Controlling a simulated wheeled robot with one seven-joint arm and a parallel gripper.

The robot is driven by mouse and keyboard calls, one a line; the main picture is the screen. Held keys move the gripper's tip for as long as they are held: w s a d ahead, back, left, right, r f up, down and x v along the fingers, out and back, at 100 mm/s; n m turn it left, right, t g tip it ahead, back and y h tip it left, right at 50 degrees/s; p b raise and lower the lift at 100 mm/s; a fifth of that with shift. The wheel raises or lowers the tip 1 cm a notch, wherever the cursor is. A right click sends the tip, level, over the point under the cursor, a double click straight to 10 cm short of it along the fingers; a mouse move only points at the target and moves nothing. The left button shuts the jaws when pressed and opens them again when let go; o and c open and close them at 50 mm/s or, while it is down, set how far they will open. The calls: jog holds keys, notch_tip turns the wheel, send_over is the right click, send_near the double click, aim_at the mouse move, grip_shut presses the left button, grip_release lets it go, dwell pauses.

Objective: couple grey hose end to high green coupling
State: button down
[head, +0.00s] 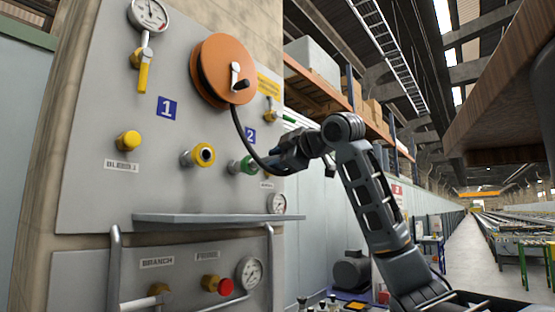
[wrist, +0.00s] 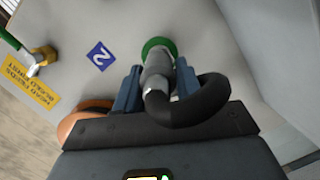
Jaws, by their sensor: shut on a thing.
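My gripper (head: 273,165) is at the right side of the grey panel, close to the green coupling (head: 247,164). In the wrist view my gripper (wrist: 158,68) has its two blue-grey fingers shut on the grey hose end (wrist: 155,78), one on each side. The hose end points at the panel, in line with the green coupling (wrist: 161,46), whose green rim shows around its tip. They meet or nearly meet; I cannot tell whether the end is seated. The black hose (head: 247,143) runs from the orange reel (head: 222,70) down to my gripper.
A yellow coupling (head: 200,155) and a yellow knob (head: 128,140) sit left of the green coupling. A shelf ledge (head: 215,218) juts out below. A gauge (head: 279,204) sits below right. Right of the panel there is open room.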

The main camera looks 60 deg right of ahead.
aim_at(276, 157)
jog(key=shift+w+d+p, duration=0.25)
jog(key=shift+w+p, duration=0.05)
jog(key=shift+w, duration=1)
jog(key=c, duration=0.6)
grip_release()
jog(key=shift+s, duration=0.1)
jog(key=shift+b+v, duration=1.1)
jog(key=shift+v, duration=2.7)
